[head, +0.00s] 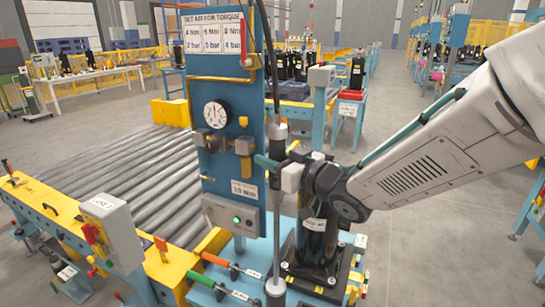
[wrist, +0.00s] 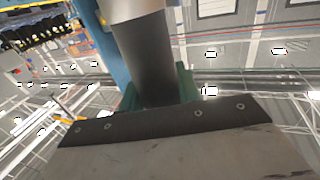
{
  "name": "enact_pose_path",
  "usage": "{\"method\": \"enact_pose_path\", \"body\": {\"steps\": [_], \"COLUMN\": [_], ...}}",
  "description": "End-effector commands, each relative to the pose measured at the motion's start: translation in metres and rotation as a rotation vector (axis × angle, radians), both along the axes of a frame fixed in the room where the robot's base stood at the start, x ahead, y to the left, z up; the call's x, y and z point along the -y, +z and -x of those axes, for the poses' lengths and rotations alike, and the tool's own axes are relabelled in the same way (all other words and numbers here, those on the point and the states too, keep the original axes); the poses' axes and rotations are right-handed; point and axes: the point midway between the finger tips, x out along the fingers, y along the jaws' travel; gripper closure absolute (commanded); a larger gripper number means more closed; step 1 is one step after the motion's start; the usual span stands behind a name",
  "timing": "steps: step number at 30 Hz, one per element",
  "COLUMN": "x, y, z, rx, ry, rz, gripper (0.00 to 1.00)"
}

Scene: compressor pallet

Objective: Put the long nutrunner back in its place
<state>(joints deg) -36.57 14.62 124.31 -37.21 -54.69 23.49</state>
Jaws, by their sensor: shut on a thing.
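The long nutrunner (head: 278,215) hangs upright in front of the blue panel. It has a dark upper body with a black hose above and a thin grey shaft below. My gripper (head: 276,161) is shut on its upper body. In the wrist view the dark body of the nutrunner (wrist: 148,62) stands between the teal fingers of my gripper (wrist: 160,95).
The blue panel (head: 229,125) with gauge and label stands close behind. A black compressor (head: 315,245) is just right of the shaft. Green-handled (head: 201,280) and orange-handled (head: 216,259) tools lie at the front left. A roller conveyor (head: 130,180) extends left.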

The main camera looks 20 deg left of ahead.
Motion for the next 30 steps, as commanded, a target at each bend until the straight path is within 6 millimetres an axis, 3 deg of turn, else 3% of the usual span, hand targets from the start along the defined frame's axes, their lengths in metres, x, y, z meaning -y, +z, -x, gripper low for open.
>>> {"method": "enact_pose_path", "body": {"steps": [12,13,15,25,30], "x": [0.000,0.000,0.000,0.004,0.025], "y": [-0.005,-0.004,-0.004,-0.008,-0.006], "z": [0.000,0.000,0.000,0.002,0.011], "rx": [0.004,0.004,0.004,-0.001,0.001], "ry": [0.000,0.000,0.000,-0.001,-0.002], "rz": [-0.004,-0.005,-0.004,0.003,0.001], "gripper": [1.00,0.58,0.41,0.41,0.41]}}
